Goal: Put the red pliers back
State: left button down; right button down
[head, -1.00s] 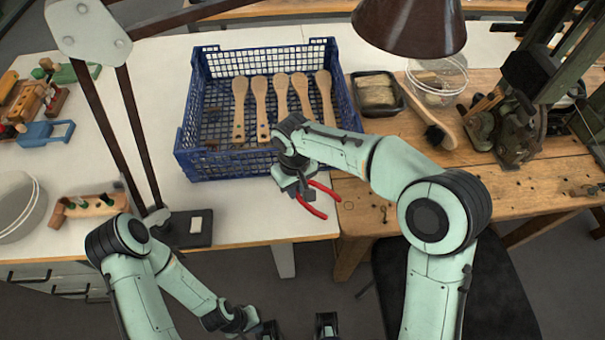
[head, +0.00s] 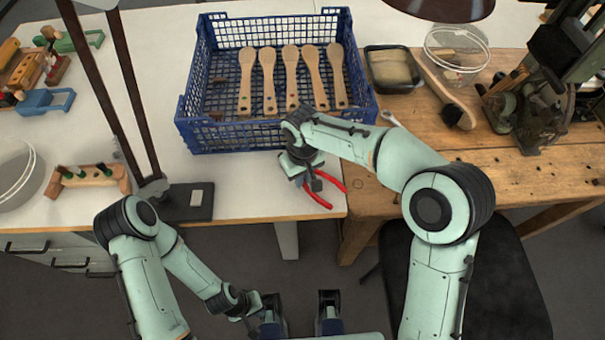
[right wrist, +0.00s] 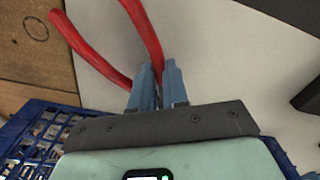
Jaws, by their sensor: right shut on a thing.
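The red pliers (head: 324,192) show in the head view near the front right corner of the white table. My right gripper (head: 311,177) is shut on them, with the red handles pointing away from the jaws. In the right wrist view the two red handles (right wrist: 98,58) spread out from between the blue fingertips (right wrist: 158,86). The head of the pliers is mostly hidden by the gripper. My left gripper (head: 256,307) is low in front of the table, away from the pliers; its jaws are too unclear to read.
A wooden block with green pegs (head: 88,178) and a dark lamp base (head: 182,206) are at left. The wooden bench (head: 375,165) adjoins at right, bearing a black tray, brush and machine.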

jog(key=shift+f+b, duration=0.35)
jog(key=shift+f, duration=0.2)
dwell(0.4)
jog(key=c, duration=1.1)
grip_release()
jog(key=shift+o, duration=0.2)
notch_tip(320, 180, up, 14)
jog(key=p, duration=0.2)
jog(key=shift+f, duration=0.25)
jog(key=shift+f, duration=0.1)
